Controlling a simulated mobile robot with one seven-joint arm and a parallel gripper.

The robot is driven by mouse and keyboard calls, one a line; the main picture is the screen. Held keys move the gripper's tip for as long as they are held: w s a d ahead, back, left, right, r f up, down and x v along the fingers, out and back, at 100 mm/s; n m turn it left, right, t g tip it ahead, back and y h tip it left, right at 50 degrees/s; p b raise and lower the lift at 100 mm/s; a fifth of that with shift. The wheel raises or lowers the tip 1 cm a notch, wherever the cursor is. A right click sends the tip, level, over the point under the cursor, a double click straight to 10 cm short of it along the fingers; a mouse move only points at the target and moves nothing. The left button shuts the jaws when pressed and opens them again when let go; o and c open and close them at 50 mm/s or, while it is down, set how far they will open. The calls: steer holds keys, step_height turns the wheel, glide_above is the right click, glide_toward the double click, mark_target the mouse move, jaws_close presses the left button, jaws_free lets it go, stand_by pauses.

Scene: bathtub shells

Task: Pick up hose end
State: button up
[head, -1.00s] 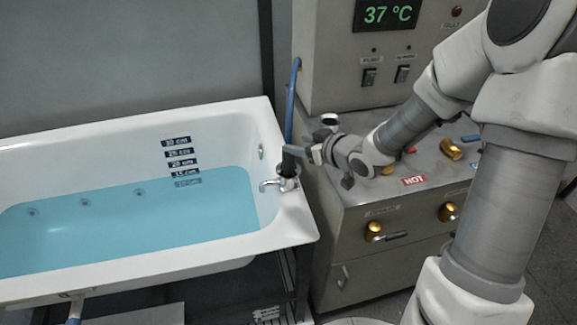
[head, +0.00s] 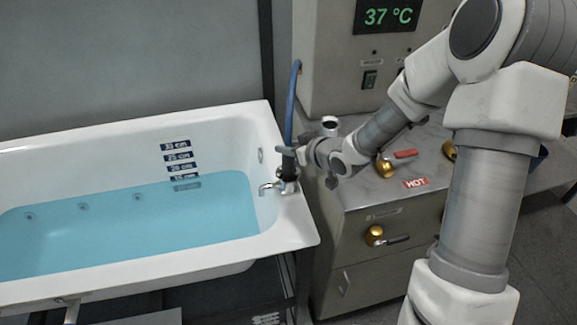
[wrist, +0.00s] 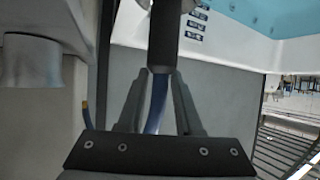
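A blue hose (head: 291,100) runs down beside the tub to a dark hose end (head: 289,166) on the tub rim near the faucet. In the wrist view the dark hose end (wrist: 163,40) hangs in front of my gripper (wrist: 162,76), with the blue hose (wrist: 156,100) behind it between the fingers. The fingers stand apart, one on each side; I cannot tell whether they touch it. In the head view my gripper (head: 288,152) reaches the hose end from the right, level with its upper part.
The white tub (head: 295,230) holds blue water. The faucet (head: 270,187) is close by on the rim. The control cabinet (head: 345,190), with brass valves and levers, stands right of the tub under my arm.

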jaws_close()
steer(key=shift+s+f, duration=0.1)
